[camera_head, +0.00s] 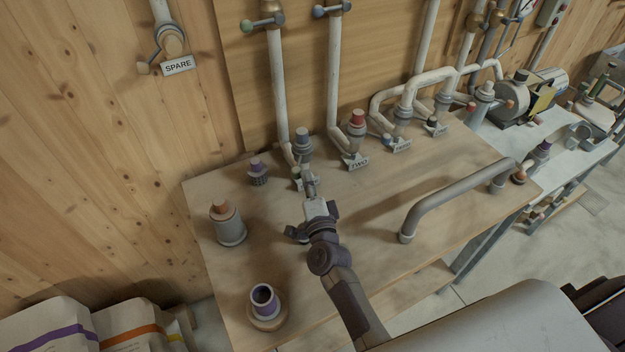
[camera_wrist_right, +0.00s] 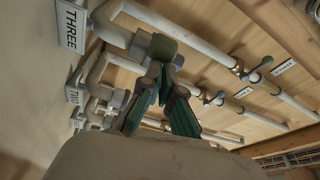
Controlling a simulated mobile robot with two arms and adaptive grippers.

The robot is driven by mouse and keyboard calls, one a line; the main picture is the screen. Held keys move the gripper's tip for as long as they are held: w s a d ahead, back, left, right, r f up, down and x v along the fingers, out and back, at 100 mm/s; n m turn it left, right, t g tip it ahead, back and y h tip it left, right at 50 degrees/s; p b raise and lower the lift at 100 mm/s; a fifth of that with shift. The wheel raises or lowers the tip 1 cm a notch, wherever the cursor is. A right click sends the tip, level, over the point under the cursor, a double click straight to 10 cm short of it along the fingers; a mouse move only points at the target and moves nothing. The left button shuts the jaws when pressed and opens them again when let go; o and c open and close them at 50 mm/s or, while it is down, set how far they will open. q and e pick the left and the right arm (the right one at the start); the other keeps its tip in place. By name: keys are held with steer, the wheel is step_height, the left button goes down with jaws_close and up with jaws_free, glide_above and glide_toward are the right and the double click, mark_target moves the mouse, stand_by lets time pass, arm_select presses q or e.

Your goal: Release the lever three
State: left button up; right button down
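The sign reading THREE (camera_wrist_right: 71,26) is at the upper left of the right wrist view. Beside it, a pipe fitting carries a dull green knob (camera_wrist_right: 163,47), which seems to belong to lever three. My right gripper (camera_wrist_right: 165,72) has its two teal-padded fingers converging right at this knob; whether they press on it or stand slightly apart is unclear. In the head view my right gripper (camera_head: 309,186) reaches the leftmost pipe fitting on the table and hides most of its lever and label. My left gripper is not in view.
Valve TWO (camera_head: 357,119), with a red cap, stands just right. More labelled valves follow along the wall. A grey curved handrail (camera_head: 455,195) is at the table's right. A grey cylinder (camera_head: 229,228) and a purple-lined socket (camera_head: 265,301) stand left. The table (camera_head: 375,215) between is clear.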

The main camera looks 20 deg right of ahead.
steer(key=shift+w+a+r+y, duration=0.1)
steer(key=shift+a+y, duration=0.05)
steer(key=shift+a, duration=0.3)
steer(key=shift+w+a+r+y, duration=0.1)
steer(key=shift+a+y, duration=0.05)
steer(key=shift+a, duration=0.3)
steer(key=shift+s, duration=0.15)
steer(key=shift+s+f, duration=0.2)
steer(key=shift+s, duration=0.15)
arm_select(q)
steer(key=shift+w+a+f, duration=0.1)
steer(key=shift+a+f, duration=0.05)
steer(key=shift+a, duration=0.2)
arm_select(e)
steer(key=s, duration=1.1)
steer(key=shift+s+f, duration=0.15)
steer(key=shift+f, duration=0.25)
steer(key=shift+d, duration=0.25)
steer(key=shift+f, duration=0.1)
